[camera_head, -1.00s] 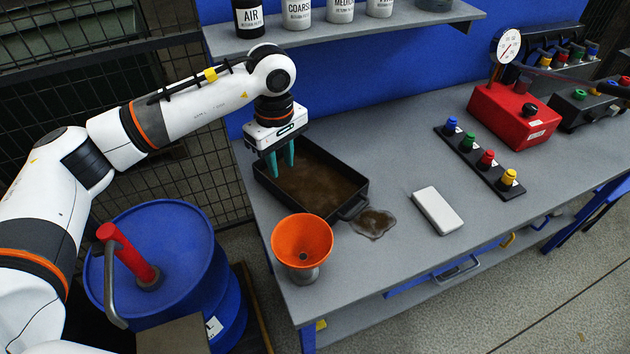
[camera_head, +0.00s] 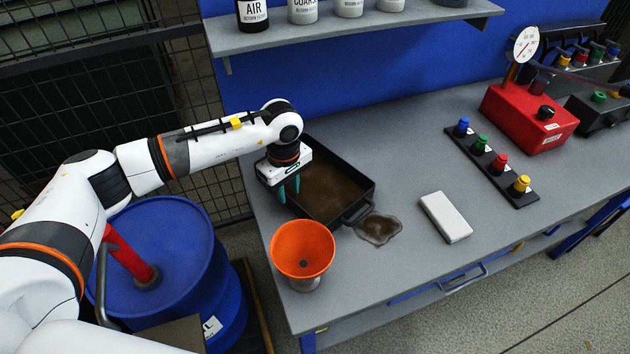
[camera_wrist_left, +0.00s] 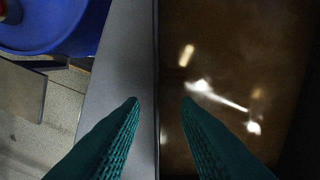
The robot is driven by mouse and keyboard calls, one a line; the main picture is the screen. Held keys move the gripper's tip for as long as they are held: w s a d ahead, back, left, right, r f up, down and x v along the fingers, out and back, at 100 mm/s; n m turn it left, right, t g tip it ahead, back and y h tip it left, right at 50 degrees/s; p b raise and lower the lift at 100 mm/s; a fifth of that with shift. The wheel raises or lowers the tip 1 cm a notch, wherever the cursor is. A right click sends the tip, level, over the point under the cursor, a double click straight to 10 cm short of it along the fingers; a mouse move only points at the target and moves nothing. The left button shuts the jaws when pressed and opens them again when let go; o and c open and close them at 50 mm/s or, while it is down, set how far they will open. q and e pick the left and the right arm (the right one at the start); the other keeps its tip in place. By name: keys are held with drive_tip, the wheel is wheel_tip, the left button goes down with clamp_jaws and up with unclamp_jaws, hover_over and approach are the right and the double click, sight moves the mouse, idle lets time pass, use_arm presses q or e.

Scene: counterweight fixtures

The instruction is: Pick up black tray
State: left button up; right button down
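The black tray (camera_head: 357,213) sits on the grey bench and holds brown liquid; a handle shows at its front right corner. My left gripper (camera_head: 289,189) is at the tray's left wall, pointing down, with its two green fingers apart. In the left wrist view the fingers (camera_wrist_left: 160,100) stand on either side of the tray's wall (camera_wrist_left: 157,60), one over the bench and one over the liquid. I cannot tell whether they touch the wall. The right gripper is not in view.
An orange funnel (camera_head: 302,248) stands close in front of the tray. A brown puddle (camera_head: 378,228) and a white block (camera_head: 445,217) lie to the right. A shelf (camera_head: 360,24) with containers overhangs the back. A blue drum (camera_head: 180,235) stands left of the bench.

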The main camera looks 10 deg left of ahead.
use_arm(q)
drive_tip(key=shift+s+a+f, duration=0.1)
drive_tip(key=shift+a+f, duration=0.1)
drive_tip(key=shift+f, duration=1.25)
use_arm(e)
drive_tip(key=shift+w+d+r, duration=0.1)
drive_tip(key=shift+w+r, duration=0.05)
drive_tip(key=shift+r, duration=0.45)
use_arm(q)
drive_tip(key=shift+c, duration=0.6)
clamp_jaws()
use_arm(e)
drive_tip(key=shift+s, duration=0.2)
use_arm(q)
drive_tip(key=shift+r, duration=0.25)
